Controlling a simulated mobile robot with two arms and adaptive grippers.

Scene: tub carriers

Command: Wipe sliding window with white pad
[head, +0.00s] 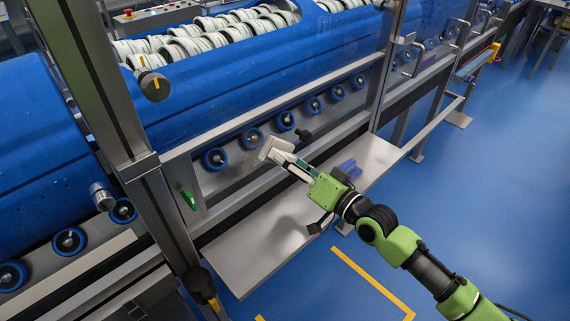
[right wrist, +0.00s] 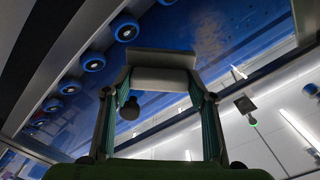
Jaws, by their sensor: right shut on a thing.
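The sliding window (head: 262,100) is a clear pane between the dark left post and the metal right post, with blue machinery behind it. A black knob (head: 304,135) sits near its lower edge and also shows in the right wrist view (right wrist: 130,108). My right gripper (head: 287,161) is shut on the white pad (head: 269,147), in front of the window's lower part. In the right wrist view the pad (right wrist: 160,62) spans both fingertips, with its face turned towards the pane. I cannot tell whether it touches the glass. My left gripper is not in view.
A grey shelf (head: 255,243) runs below the window, under my right arm, with a blue object (head: 347,169) on it. A green handle (head: 189,200) is at the lower left. A yellow-marked knob (head: 153,85) projects from the left post. The blue floor at right is clear.

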